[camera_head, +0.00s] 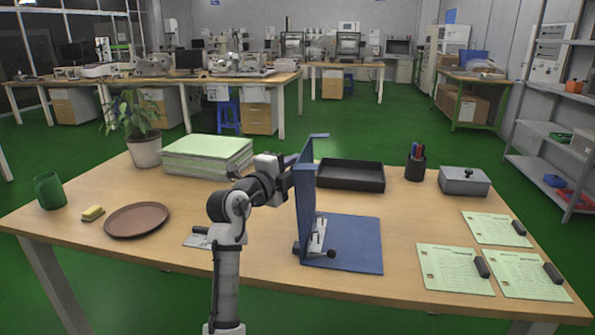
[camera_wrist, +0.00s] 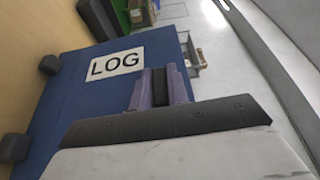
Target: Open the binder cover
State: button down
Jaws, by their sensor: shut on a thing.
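The blue binder lies near the front middle of the table, its base (camera_head: 352,246) flat and its cover (camera_head: 304,195) standing about upright at the left side. A metal ring mechanism (camera_head: 318,235) shows inside, near the foot of the cover. My gripper (camera_head: 290,160) is at the upper part of the cover, coming from its left side. In the wrist view, the cover (camera_wrist: 70,100) bears a white LOG label (camera_wrist: 117,62), and my gripper (camera_wrist: 160,90) is shut on the cover's edge. The exact contact of the fingertips is hard to make out.
A black tray (camera_head: 350,175) stands close behind the binder. Green papers (camera_head: 207,155), a plant (camera_head: 140,130), a brown plate (camera_head: 137,219), a sponge (camera_head: 93,213) and a green cup (camera_head: 48,190) are left. A pen cup (camera_head: 415,166), grey box (camera_head: 464,181) and green sheets (camera_head: 455,269) are right.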

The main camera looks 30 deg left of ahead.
dwell(0.3)
jog(key=c, duration=1.4)
grip_release()
jog(key=shift+o, duration=0.2)
jog(key=shift+s, duration=0.1)
